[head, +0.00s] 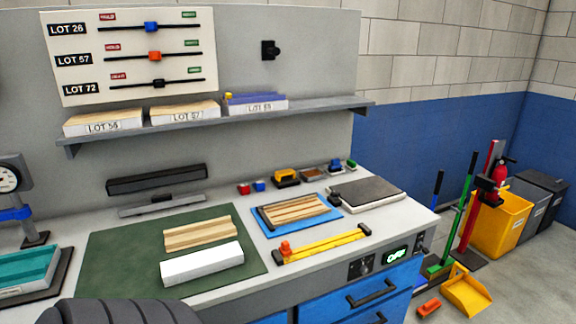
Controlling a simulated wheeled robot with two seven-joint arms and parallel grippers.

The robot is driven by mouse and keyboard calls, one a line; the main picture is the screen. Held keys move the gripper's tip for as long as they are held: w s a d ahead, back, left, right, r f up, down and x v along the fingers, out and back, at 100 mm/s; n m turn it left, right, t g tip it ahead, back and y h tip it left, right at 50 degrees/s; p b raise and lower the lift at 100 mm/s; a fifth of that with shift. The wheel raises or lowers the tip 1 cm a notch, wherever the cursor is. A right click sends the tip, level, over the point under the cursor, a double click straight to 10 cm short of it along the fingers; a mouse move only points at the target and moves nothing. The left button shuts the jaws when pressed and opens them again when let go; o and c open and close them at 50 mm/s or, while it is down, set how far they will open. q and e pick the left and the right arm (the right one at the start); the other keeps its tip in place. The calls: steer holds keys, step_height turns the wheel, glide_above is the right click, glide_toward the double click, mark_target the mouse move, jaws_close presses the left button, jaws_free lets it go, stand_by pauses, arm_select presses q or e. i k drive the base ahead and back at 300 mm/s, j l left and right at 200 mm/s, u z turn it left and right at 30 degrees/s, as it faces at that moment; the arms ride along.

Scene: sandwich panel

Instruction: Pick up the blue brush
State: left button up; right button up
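A blue-handled tool (437,190) with a dark top stands upright past the right end of the bench. Its lower part is hidden by the bench corner and other tools, so I cannot see whether it ends in a brush head. Beside it are a green-handled tool (463,205) and a red-handled one (470,213). On the bench, a small blue block (258,186) and a small blue and dark item (335,166) sit near the back; I cannot tell whether either is a brush. Neither of my grippers is in view.
The bench holds a green mat (115,255) with a white block (202,263), a blue tray (263,226) and a yellow bar tool (320,246). A yellow dustpan (467,292) and an orange item (429,307) lie on the floor. Yellow (500,225) and grey bins stand behind.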

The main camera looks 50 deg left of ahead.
mark_target(335, 167)
steer(key=u, duration=1.35)
